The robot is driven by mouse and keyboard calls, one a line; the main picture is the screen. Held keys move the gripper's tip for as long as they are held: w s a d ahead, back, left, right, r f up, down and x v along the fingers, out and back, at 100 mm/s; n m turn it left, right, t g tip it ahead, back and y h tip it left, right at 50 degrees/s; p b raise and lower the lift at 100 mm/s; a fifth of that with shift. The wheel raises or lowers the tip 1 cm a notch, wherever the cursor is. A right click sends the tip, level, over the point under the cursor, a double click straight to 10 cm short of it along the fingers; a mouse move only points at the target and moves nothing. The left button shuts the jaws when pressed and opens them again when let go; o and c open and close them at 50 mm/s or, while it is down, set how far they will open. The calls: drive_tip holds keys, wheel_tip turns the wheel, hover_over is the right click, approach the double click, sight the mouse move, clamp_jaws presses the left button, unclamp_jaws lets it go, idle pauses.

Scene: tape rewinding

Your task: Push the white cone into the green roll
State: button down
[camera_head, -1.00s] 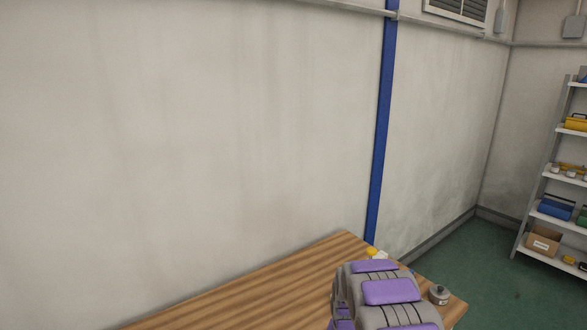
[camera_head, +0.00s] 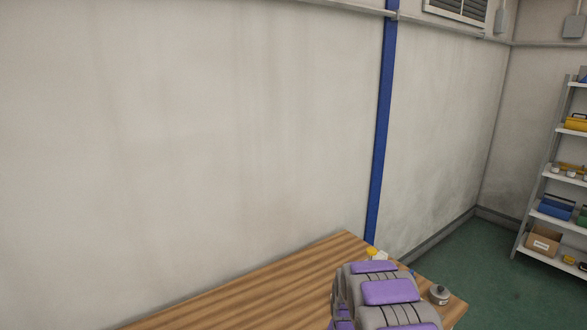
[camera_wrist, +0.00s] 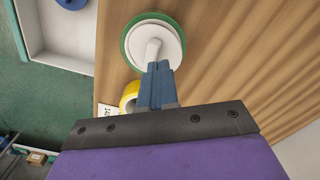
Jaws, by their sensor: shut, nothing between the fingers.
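In the wrist view, the green roll (camera_wrist: 124,43) shows as a green ring on the wooden table. The white cone (camera_wrist: 165,37) sits at the roll, with its wide white disc inside the green ring and its narrow stem toward my gripper. My gripper (camera_wrist: 158,68) is shut and empty, its blue fingers together, with the tips at or very near the stem's end. I cannot tell whether they touch. In the head view, the roll and cone are not visible, and my arm blocks part of the table.
A yellow tape roll (camera_wrist: 129,95) lies left of the fingers, close to them, with a white label (camera_wrist: 107,109) beside it. A white-rimmed tray (camera_wrist: 60,66) is at upper left. The wooden table (camera_head: 250,295) is mostly bare. A small grey container (camera_head: 439,295) stands near its right corner.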

drive_tip(key=shift+f, duration=1.15)
drive_tip(key=shift+r, duration=0.1)
wheel_tip(320, 180, up, 8)
drive_tip(key=p, duration=0.2)
idle(0.9)
drive_tip(key=s+r+n, duration=0.2)
drive_tip(key=s+r, duration=1.4)
drive_tip(key=s, duration=0.1)
drive_tip(key=s+r+n+g, duration=0.1)
drive_tip(key=s+r, duration=0.1)
drive_tip(key=s, duration=1)
drive_tip(key=s+r+n, duration=0.1)
drive_tip(key=s+r, duration=0.1)
drive_tip(key=s, duration=1.1)
drive_tip(key=shift+r+n+g+b, duration=0.3)
drive_tip(key=shift+n+g+b, duration=0.1)
